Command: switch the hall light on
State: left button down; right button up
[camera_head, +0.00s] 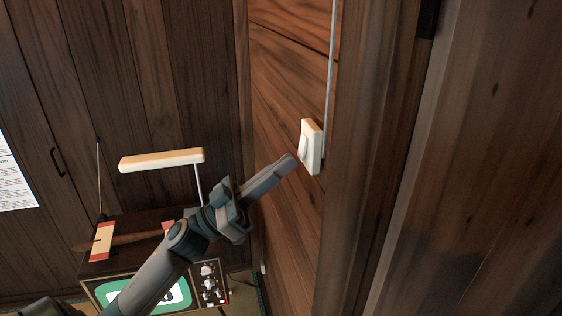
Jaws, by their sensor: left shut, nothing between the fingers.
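A cream light switch (312,147) with a rocker on its face is mounted on the dark wooden wall. A thin grey conduit runs up from it. My left gripper (292,163) comes in from the lower left. Its fingers are shut with nothing between them. The fingertips are just left of the switch's lower part; I cannot tell whether they touch it. The rocker is seen at a steep angle, so its position is unclear. My right gripper is not in view.
A small old television (212,283) with knobs stands at the lower left, partly behind my arm. A cream lamp (162,160) rises above it, and a thin antenna (99,175) stands beside it. A wooden post (362,160) projects right of the switch.

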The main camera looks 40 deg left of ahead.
pick_arm(q)
jog(key=shift+w+d, duration=0.1)
dwell(0.3)
jog(key=shift+w+d+f+b, duration=0.1)
jog(key=shift+f+b, duration=0.15)
jog(key=shift+b, duration=0.35)
jog(key=shift+w+d+f+t+h+b, duration=0.3)
jog(key=shift+t+h+b, duration=0.15)
jog(key=shift+b, duration=0.55)
jog(key=shift+w+r, duration=0.2)
jog(key=shift+r, duration=0.05)
jog(key=shift+s+h, duration=0.1)
jog(key=shift+h, duration=0.15)
jog(key=shift+s+a, duration=0.1)
